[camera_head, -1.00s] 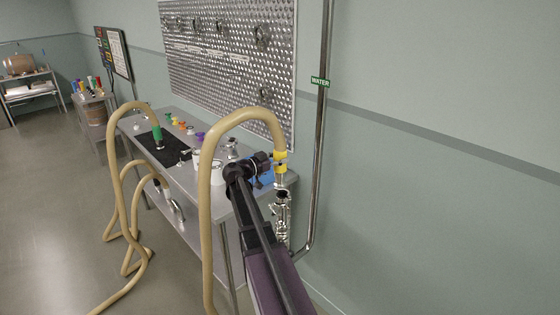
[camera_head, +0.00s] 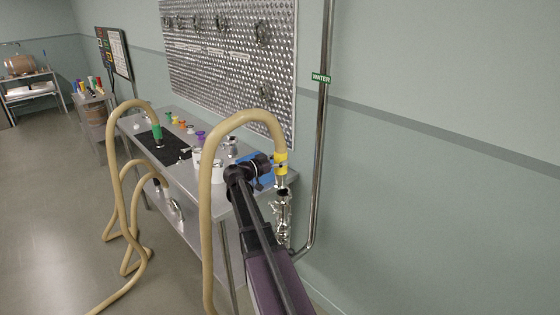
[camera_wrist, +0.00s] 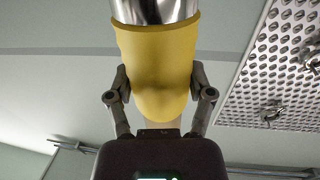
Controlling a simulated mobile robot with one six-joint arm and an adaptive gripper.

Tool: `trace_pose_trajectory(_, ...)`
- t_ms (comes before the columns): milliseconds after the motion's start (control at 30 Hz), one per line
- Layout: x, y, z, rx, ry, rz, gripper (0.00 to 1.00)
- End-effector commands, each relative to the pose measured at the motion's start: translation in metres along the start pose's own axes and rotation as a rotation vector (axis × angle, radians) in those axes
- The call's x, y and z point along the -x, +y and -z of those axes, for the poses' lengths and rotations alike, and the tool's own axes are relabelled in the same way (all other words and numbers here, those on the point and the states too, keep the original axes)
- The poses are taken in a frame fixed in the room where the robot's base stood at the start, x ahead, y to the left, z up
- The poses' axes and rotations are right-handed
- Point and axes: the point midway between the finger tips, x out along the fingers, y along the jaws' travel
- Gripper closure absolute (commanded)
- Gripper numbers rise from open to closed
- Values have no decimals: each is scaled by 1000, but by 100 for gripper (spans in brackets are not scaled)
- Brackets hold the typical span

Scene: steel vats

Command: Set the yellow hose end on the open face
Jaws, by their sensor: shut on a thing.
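The yellow hose end (camera_head: 281,163) is a yellow sleeve with a steel ferrule, at the end of a thick beige hose (camera_head: 206,180) that arches over from the left. My gripper (camera_wrist: 160,95) is shut on the yellow sleeve, which fills the space between the fingers in the wrist view. The ferrule points down in the head view, just above the upright steel fitting (camera_head: 283,215) beside the wall pipe. The fitting's top, with the open face (camera_head: 283,192), looks dark. A small gap seems to show between ferrule and face, but I cannot tell for certain whether they touch.
A steel bench (camera_head: 180,165) with a black mat, a green hose end (camera_head: 157,132) and several small coloured parts stands left of the arm. A vertical pipe labelled WATER (camera_head: 321,100) runs close on the right. A perforated panel (camera_head: 230,60) hangs behind.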

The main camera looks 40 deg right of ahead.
Motion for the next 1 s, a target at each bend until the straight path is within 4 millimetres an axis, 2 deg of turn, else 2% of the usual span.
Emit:
trace_pose_trajectory(500, -2, 0, -29, 1, 2, -1, 93)
trace_pose_trajectory(1000, -8, -1, -34, 1, 2, -1, 93)
